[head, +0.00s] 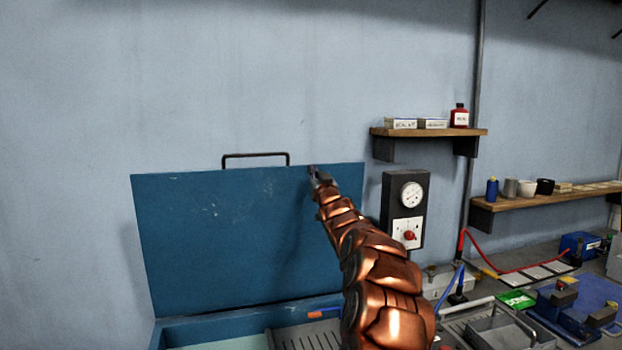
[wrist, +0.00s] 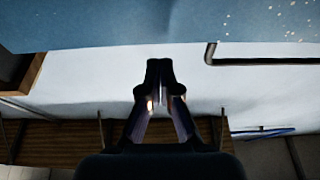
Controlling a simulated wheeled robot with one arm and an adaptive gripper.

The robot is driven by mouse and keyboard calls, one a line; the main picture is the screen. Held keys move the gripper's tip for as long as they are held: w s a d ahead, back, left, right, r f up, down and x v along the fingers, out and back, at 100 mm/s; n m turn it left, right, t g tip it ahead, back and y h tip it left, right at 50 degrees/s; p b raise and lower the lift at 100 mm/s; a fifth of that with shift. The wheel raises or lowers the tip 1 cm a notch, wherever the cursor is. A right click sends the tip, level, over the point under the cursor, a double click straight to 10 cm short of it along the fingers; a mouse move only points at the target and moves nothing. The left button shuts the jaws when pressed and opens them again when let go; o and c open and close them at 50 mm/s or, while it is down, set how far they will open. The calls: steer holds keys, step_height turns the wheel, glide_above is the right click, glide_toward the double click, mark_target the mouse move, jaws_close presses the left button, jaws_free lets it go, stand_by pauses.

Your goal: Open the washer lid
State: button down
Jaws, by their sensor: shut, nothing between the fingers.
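The washer lid (head: 240,240) is a blue panel standing raised, close to upright, against the pale blue wall. A dark bar handle (head: 255,155) sticks up from its top edge. In the wrist view the lid (wrist: 130,22) fills the top and the handle (wrist: 260,61) is at the right. My gripper (head: 314,172) is at the lid's top edge, to the right of the handle and apart from it. In the wrist view my gripper (wrist: 160,75) has its fingertips together with nothing between them. Whether it touches the lid I cannot tell. The washer basin (head: 215,340) shows below the lid, partly hidden.
A dark gauge box (head: 405,210) with a red knob is on the wall right of the lid. Above it is a wooden shelf (head: 425,132) with boxes and a red bottle. Hoses and trays crowd the bench at lower right. The wall above the lid is clear.

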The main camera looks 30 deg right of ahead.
steer(key=s+a+f+b, duration=0.1)
steer(key=s+a+b, duration=0.2)
steer(key=s, duration=0.7)
steer(key=shift+s+b, duration=0.15)
steer(key=shift+b, duration=0.8)
steer(key=shift+a, duration=0.1)
